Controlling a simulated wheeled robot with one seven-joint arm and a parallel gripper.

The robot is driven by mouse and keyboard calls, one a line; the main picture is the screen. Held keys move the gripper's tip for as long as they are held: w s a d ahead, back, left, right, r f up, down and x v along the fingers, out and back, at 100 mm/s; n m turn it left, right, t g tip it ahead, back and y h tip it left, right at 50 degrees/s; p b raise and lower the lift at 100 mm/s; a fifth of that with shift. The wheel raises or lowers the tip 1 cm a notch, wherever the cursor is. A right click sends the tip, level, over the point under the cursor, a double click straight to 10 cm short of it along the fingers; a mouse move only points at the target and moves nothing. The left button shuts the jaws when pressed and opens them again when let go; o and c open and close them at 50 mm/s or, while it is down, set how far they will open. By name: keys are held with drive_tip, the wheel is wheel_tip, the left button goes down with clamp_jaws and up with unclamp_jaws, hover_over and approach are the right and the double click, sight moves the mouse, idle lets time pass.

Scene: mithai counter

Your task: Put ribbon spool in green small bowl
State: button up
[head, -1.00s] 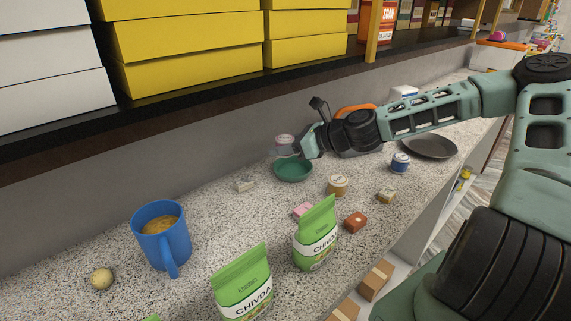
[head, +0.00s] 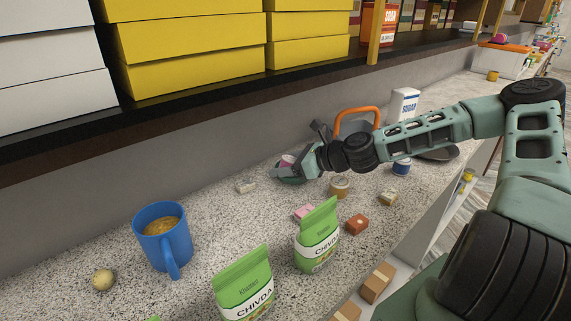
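The green small bowl (head: 290,181) stands on the speckled counter near the back wall, partly hidden by my gripper. My gripper (head: 285,169) reaches in from the right, low over the bowl. A small pink and whitish cylinder, which looks like the ribbon spool (head: 287,160), is between its fingers, at about the height of the bowl's rim. The fingers hide part of it. The gripper appears shut on it. I cannot tell whether the spool touches the bowl's floor.
A tan round tub (head: 339,187) stands right of the bowl, with a blue-and-white tub (head: 401,167) farther right. Pink (head: 305,213) and red-brown (head: 356,224) blocks lie in front. Green CHIVDA bags (head: 317,237) and a blue mug (head: 163,238) stand nearer. A dark shelf edge overhangs behind.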

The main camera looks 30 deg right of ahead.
drive_tip(key=shift+r, duration=0.2)
drive_tip(key=v, duration=1.2)
drive_tip(key=shift+d+f, duration=0.1)
drive_tip(key=shift+f, duration=0.05)
